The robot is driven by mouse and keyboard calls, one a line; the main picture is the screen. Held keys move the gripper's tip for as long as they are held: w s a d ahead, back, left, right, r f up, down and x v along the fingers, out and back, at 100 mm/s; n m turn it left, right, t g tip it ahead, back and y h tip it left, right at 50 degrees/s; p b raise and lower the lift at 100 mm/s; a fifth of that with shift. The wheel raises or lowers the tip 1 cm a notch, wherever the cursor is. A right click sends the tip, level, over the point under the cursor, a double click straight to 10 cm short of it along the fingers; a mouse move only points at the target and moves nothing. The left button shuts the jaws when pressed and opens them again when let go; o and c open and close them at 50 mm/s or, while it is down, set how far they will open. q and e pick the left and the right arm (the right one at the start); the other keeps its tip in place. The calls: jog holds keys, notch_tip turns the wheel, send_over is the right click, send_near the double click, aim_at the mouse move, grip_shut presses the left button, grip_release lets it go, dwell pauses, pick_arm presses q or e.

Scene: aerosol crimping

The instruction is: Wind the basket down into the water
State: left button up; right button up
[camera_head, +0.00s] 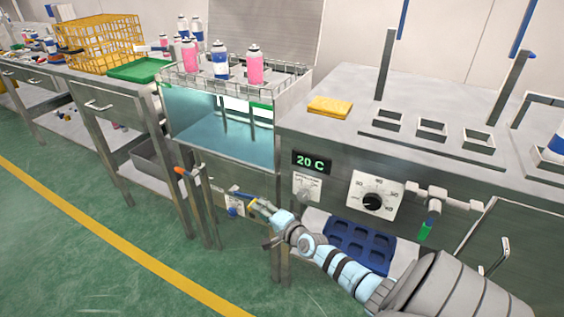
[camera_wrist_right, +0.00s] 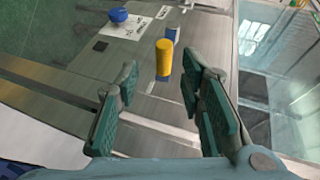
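The wire basket (camera_head: 185,80) sits at the top of the glass-fronted tank (camera_head: 281,112), holding pink and blue-white cans (camera_head: 255,66). Teal water (camera_head: 215,135) shows through the glass below it. On the tank's front, below the glass, is a crank with a yellow handle (camera_wrist_right: 163,60) and a blue arm (camera_head: 243,197). My right gripper (camera_head: 262,208) is at this crank. In the right wrist view its two fingers (camera_wrist_right: 158,98) are spread, with the yellow handle upright just beyond the gap and nothing gripped. My left gripper is not in view.
A blue knob (camera_head: 232,211) on a white label is left of the crank; it also shows in the wrist view (camera_wrist_right: 118,15). An orange-tipped lever (camera_head: 180,171) stands further left. A blue tray (camera_head: 358,246) lies under the right bench. A yellow sponge (camera_head: 330,107) lies on top.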

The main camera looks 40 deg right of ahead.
jog(key=r+p+v, duration=0.1)
jog(key=p+v, duration=0.4)
jog(key=v, duration=0.5)
jog(key=shift+a+r+p, duration=0.15)
jog(key=shift+r+p, duration=0.05)
jog(key=shift+p, duration=0.2)
